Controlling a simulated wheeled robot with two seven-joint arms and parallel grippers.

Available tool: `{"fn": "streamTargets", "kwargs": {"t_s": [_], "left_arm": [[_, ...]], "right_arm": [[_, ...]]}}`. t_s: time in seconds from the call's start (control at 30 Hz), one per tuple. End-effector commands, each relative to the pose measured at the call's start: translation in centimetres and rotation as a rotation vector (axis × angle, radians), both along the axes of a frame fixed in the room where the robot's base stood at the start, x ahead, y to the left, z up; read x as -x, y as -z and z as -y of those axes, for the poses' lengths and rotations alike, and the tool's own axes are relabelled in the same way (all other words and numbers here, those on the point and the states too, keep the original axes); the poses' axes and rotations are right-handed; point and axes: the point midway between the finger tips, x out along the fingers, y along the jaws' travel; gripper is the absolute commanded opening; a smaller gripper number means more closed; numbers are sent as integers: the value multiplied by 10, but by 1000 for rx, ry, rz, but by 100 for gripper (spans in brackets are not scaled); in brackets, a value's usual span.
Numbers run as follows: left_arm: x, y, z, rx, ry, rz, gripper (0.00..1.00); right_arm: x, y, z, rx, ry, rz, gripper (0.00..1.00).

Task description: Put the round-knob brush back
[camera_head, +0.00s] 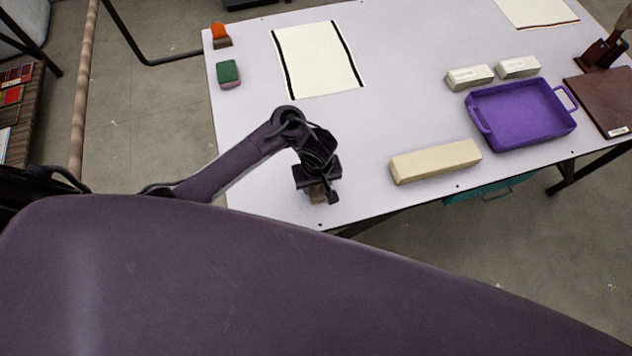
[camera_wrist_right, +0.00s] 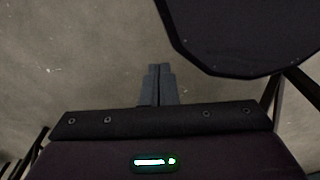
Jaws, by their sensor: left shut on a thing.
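My left gripper (camera_head: 318,188) is over the near left part of the white table, pointing down. It is shut on a small brown thing (camera_head: 318,194), possibly a brush; the gripper hides most of it, so no knob can be made out. A small brush-like thing with an orange top and brown base (camera_head: 222,37) stands at the table's far left corner, away from the gripper. My right gripper (camera_wrist_right: 158,70) shows only in the right wrist view. Its fingers are together with nothing between them, above the grey floor.
On the table (camera_head: 400,110) lie a black-striped cloth (camera_head: 317,58), a green and pink block (camera_head: 228,74), a cream bar (camera_head: 435,161), two whitish blocks (camera_head: 469,77), a purple tray (camera_head: 484,122) and a dark red board (camera_head: 603,100) at right. The table's middle is clear.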

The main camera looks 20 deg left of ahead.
Motion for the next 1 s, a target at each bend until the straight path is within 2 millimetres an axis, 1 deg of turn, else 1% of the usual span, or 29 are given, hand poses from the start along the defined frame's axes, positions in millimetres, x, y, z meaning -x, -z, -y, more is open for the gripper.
{"fn": "streamTargets", "kwargs": {"t_s": [0.03,0.07,0.2,0.23,0.47,0.57,0.67,0.77,0.8,1.0], "left_arm": [[0,3,0,-1,0,-1,23],[0,3,0,-1,-1,-1,42],[0,2,0,0,-1,0,61],[0,2,0,0,-1,0,63],[0,2,0,0,-1,0,63],[0,-1,0,0,0,0,63],[0,-15,1,3,-1,-1,63],[0,-37,2,4,0,1,63],[0,-47,2,4,-1,1,63],[1,-90,1,3,-1,-1,63]], "right_arm": [[2,1,3,4,-1,-3,0],[3,1,5,6,0,-4,0],[5,1,9,11,0,-7,0],[5,1,9,11,0,-7,0],[5,1,6,7,2,-7,0],[5,0,3,4,2,-7,0],[5,-10,0,0,4,-7,0],[4,-24,-4,-4,6,-7,0],[4,-32,-4,-5,5,-6,0],[4,-66,-4,-5,4,-5,0]]}}
